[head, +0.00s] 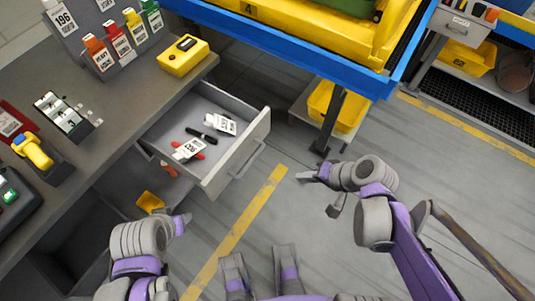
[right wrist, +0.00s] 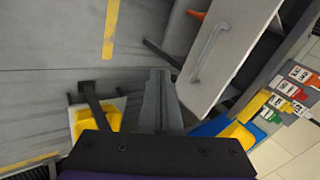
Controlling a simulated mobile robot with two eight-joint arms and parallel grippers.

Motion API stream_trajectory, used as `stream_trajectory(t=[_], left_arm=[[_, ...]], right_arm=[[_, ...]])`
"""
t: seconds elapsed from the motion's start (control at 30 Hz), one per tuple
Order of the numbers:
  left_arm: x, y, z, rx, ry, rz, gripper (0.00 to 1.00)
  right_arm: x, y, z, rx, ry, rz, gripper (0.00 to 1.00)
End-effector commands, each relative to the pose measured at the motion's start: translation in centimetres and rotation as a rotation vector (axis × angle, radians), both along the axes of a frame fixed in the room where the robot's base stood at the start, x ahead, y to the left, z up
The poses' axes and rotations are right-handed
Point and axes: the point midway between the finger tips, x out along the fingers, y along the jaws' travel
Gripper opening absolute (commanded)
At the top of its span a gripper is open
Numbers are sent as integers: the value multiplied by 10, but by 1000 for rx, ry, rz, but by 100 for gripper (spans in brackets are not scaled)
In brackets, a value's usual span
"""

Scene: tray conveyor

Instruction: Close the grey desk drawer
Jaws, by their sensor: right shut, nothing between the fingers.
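The grey desk drawer (head: 237,155) is pulled open from under the desk top (head: 110,125). Its front panel with a bar handle faces right. A black marker, a red item and white labelled items lie inside. In the right wrist view the drawer front (right wrist: 228,45) and handle are at upper right. My right gripper (head: 306,175) is shut and empty, to the right of the drawer front and apart from it. Its fingers (right wrist: 158,80) also show in the right wrist view. My left gripper (head: 185,222) is below the drawer in the picture; its finger gap is unclear.
A blue-edged conveyor (head: 290,48) with a yellow tray stands beyond the drawer. A yellow bin (head: 338,108) sits on a low shelf under it. A yellow device (head: 183,56) stands on the desk near the drawer. The floor right of the drawer is open, with a yellow line (head: 240,225).

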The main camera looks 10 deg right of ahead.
Motion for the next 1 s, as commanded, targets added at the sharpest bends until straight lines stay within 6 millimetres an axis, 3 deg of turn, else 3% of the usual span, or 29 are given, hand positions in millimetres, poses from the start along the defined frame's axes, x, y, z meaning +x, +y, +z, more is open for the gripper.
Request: stream_trajectory(t=[0.2,0.37,0.87,1.0], left_arm=[[0,0,-14,0,5,0,50],[0,0,-17,0,6,0,50],[2,0,-53,0,18,0,50],[2,0,-51,0,18,0,50]], right_arm=[[29,-15,0,264,-57,-135,0],[36,-13,-1,310,-71,-150,0],[89,43,-60,309,-69,-144,0],[103,58,-53,307,-70,-146,0]])
